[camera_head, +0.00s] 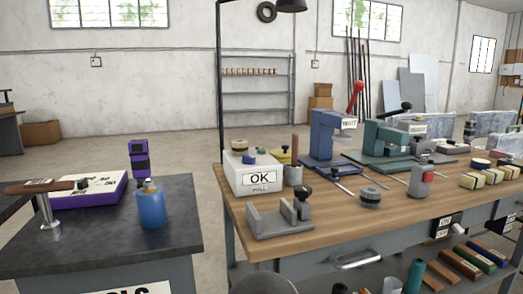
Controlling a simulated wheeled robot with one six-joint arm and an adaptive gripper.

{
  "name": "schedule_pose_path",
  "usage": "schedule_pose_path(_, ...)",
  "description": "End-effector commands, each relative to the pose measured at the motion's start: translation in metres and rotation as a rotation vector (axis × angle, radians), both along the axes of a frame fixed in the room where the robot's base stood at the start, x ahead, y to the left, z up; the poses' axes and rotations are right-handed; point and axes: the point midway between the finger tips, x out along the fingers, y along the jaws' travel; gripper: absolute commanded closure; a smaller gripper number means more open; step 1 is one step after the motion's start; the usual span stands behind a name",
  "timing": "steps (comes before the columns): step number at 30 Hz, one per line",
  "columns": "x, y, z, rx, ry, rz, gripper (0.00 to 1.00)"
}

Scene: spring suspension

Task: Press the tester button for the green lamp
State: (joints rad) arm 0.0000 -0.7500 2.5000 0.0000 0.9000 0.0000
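I cannot pick out a green lamp or its tester button with certainty. A white box (251,183) with an "OK" label stands on the wooden bench (345,219). On it are a tan and black round part (239,146) and a small blue part (249,156). A small grey device with a red patch (421,182) stands farther right on the bench; its details are too small to read. My gripper is not in view.
A grey vise-like fixture (280,217) sits at the bench's near left corner. Blue (327,143) and green (385,140) presses stand behind. The dark left table (100,240) holds a blue bottle (151,207) and a purple-sided box (92,190). A gap separates the tables.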

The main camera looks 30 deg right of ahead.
Motion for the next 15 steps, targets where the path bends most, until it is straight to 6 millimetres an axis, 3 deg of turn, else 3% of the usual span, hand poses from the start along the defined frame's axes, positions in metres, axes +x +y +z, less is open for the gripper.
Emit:
schedule_pose_path(1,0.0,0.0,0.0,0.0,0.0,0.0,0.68)
schedule_pose_path(5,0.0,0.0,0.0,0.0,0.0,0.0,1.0)
schedule_pose_path(15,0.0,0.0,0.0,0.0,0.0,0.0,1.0)
